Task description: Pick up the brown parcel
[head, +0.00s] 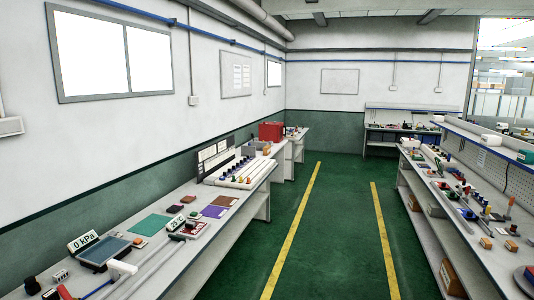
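A brown cardboard box (451,279) stands on the lower shelf of the right-hand bench, near the bottom of the head view. Another brown box (414,203) sits farther back on the same bench's lower level. A flat brown piece (222,201) lies on the left bench top. I cannot tell for sure which of these is the parcel. Neither of my grippers is in view.
The left bench (150,265) carries a grey display unit (104,251), a green mat (150,225) and a red box (271,131) farther back. The right bench holds many small parts. A green aisle (330,235) between yellow lines is clear.

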